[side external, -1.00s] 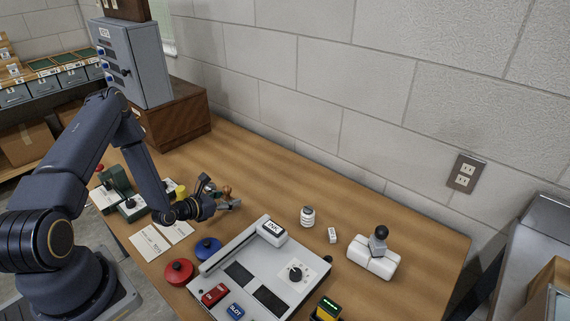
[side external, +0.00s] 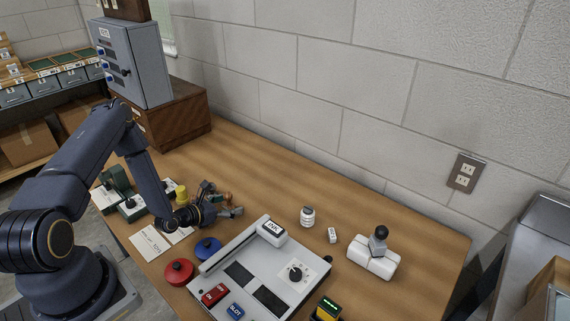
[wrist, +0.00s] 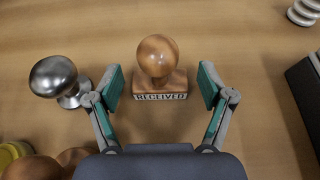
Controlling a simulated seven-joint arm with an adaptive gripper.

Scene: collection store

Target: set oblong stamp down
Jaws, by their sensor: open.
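The oblong stamp (wrist: 160,72) has a round wooden knob and an oblong wooden base marked RECEIVED. In the wrist view it is upright on the bare wooden table, between my fingers, with a gap on each side. My gripper (wrist: 160,88) is open around it, its two green-padded fingers wide apart. In the side external view my gripper (side external: 222,205) is low over the table, and it partly hides the stamp.
A silver-knobbed stamp (wrist: 55,80) stands close by my left finger. Rounded wooden pieces (wrist: 45,165) and a yellow item (wrist: 12,152) are at lower left.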

